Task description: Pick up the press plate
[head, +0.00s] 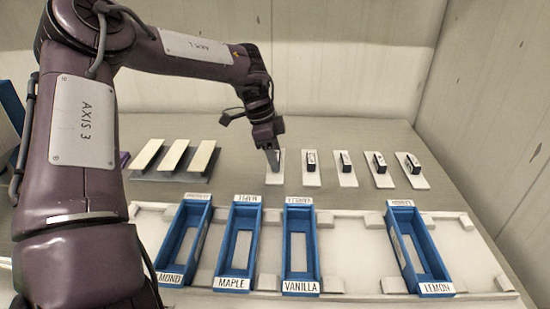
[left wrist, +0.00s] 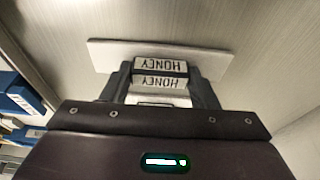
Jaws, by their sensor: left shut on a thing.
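The press plate (head: 274,181) is a thin white strip at the left end of a row of similar plates in the head view. In the left wrist view the plate (left wrist: 108,56) lies crosswise beyond the fingers, and its handle (left wrist: 161,64) reads HONEY. My left gripper (head: 273,158) points down over this plate and hides much of it. In the left wrist view my left gripper (left wrist: 160,84) has a finger on each side of the handle and is shut on it. I cannot tell whether the plate is clear of the table. My right gripper is not in view.
Several more white plates with dark handles (head: 345,168) stand to the right. Blue moulds marked MAPLE (head: 222,269), VANILLA (head: 287,268) and LEMON (head: 429,272) sit in a white tray (head: 350,262) in front, with another partly hidden mould. Cream slabs (head: 174,155) lie left.

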